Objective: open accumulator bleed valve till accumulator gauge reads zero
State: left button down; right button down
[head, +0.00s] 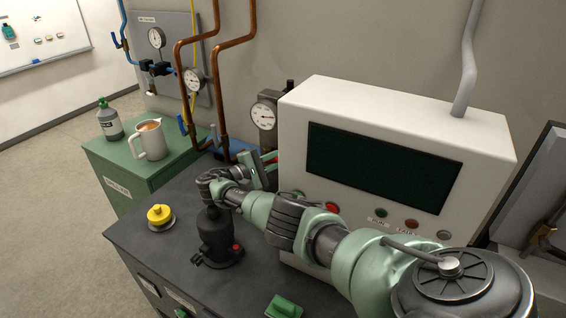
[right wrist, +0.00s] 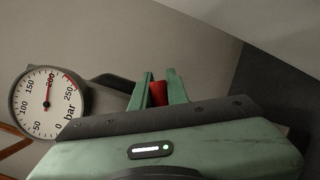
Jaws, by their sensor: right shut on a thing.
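The accumulator gauge (head: 263,115) is a white dial beside the white cabinet. In the right wrist view the dial (right wrist: 47,103) is large, and its needle points close to 200 bar. My right gripper (head: 268,162) is below the gauge, at the cabinet's left side. In the right wrist view its green fingers (right wrist: 160,82) are closed on a red part (right wrist: 158,94), seemingly the bleed valve handle. The fingers and gripper body hide most of the handle and the valve. My left gripper is not in view.
The white cabinet (head: 400,120) with a dark screen stands right of my gripper. A black device (head: 215,235) stands on the dark bench under my wrist. A yellow knob (head: 159,214) is at left. A jug (head: 150,140) and a bottle (head: 109,122) stand on a green cabinet.

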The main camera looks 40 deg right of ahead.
jog(key=shift+w+r+n+h, duration=0.3)
jog(key=shift+r+n, duration=0.1)
jog(key=shift+n, duration=0.3)
jog(key=c, duration=1.4)
grip_release()
jog(key=shift+f, duration=0.1)
jog(key=shift+w+a+f+b, duration=0.15)
jog(key=shift+a+b, duration=0.35)
jog(key=shift+a, duration=0.75)
jog(key=shift+w+a+b, duration=0.25)
jog(key=shift+a+b, duration=0.3)
jog(key=shift+a, duration=0.75)
jog(key=shift+w+a+f+b, duration=0.15)
jog(key=shift+a+b, duration=0.35)
jog(key=shift+a, duration=0.75)
